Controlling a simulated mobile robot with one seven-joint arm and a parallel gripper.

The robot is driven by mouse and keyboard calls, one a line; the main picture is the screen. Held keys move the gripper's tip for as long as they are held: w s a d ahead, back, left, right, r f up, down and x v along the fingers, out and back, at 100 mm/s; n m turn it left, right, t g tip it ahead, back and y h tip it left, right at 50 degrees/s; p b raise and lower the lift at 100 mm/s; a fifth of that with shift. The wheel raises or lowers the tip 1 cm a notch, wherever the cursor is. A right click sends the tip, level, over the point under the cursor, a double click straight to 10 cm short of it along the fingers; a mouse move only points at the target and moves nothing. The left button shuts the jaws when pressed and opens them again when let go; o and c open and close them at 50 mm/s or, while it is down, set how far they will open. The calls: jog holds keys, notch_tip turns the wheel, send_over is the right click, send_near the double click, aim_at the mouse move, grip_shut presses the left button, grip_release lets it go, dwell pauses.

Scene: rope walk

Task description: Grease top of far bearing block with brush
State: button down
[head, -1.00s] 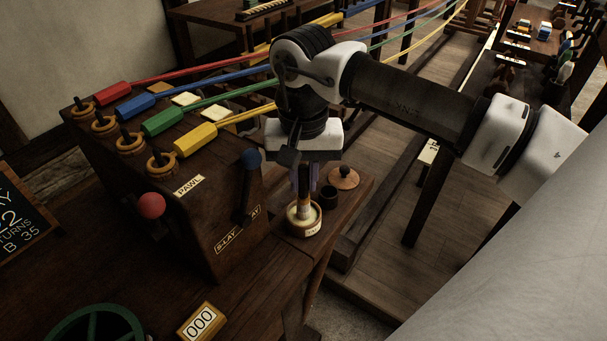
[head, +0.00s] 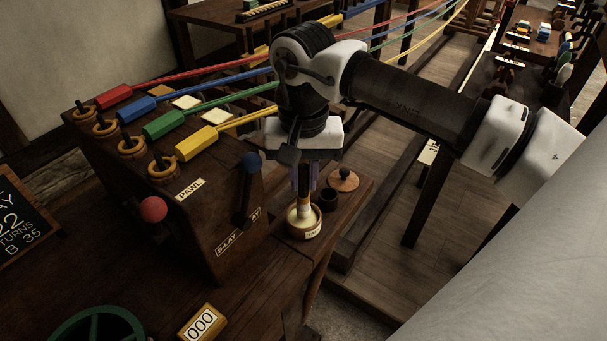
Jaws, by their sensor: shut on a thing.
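My gripper (head: 304,178) points straight down at the bench's right end, shut on an upright brush (head: 304,198). The brush's lower end is at the mouth of a round grease pot (head: 304,228) with pale contents and a label. I cannot tell whether the bristles still touch the grease. Small square blocks with pale tops (head: 187,102) sit on the sloping machine behind the colored hook handles. They look like the bearing blocks. A tan-topped one (head: 160,90) is the farthest that I see. My wrist may hide others.
Red, blue, green and yellow ropes stretch to the back right.

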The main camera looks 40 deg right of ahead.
jog(key=shift+r+p, duration=1.85)
jog(key=shift+r, duration=1.2)
jog(key=shift+s, duration=0.1)
